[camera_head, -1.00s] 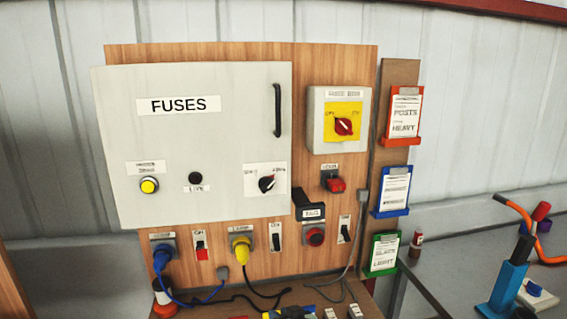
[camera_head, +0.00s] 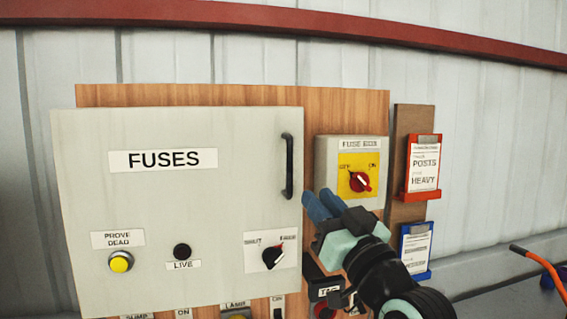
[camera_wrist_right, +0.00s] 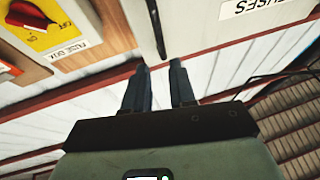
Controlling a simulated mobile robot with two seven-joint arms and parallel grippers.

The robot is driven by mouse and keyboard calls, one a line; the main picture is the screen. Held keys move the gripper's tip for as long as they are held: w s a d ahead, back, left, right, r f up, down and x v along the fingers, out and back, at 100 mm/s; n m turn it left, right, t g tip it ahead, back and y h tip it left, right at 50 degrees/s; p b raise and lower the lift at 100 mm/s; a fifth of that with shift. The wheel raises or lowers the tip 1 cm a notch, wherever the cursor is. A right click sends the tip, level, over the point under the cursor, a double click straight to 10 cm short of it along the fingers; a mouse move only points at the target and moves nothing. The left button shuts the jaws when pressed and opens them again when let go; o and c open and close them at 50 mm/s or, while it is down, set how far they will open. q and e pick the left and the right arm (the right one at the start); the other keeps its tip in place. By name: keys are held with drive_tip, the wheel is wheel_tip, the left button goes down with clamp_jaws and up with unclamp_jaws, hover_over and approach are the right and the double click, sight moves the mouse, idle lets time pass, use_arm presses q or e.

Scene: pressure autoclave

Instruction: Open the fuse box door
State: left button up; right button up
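The grey fuse box door (camera_head: 150,210), labelled FUSES, is shut on the wooden board. Its dark upright handle (camera_head: 287,165) is at the upper right edge. My right gripper (camera_head: 316,194) points up and left, just right of and a little below the handle, apart from it. Its two blue fingers are spread with nothing between them. In the right wrist view, the gripper (camera_wrist_right: 158,78) is open below a dark bar (camera_wrist_right: 155,28), which looks like the handle, beside the door (camera_wrist_right: 195,25). My left gripper is not in view.
A grey switch box with a red knob (camera_head: 360,182) on a yellow plate is right of the door, close to my right gripper. The door carries a yellow button (camera_head: 121,261) and a black selector (camera_head: 272,257). Red (camera_head: 421,196) and blue (camera_head: 428,275) clipboard holders hang further right.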

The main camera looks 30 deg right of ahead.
sight(291, 166)
drive_tip(key=p+x, duration=0.5)
drive_tip(key=x, duration=0.6)
drive_tip(key=shift+r, duration=0.1)
drive_tip(key=shift+w+r+p, duration=0.1)
drive_tip(key=shift+w+p, duration=0.2)
drive_tip(key=shift+w, duration=0.4)
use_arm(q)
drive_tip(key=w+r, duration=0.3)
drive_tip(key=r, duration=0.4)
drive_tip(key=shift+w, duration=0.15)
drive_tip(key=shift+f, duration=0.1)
use_arm(e)
drive_tip(key=shift+s, duration=0.1)
clamp_jaws()
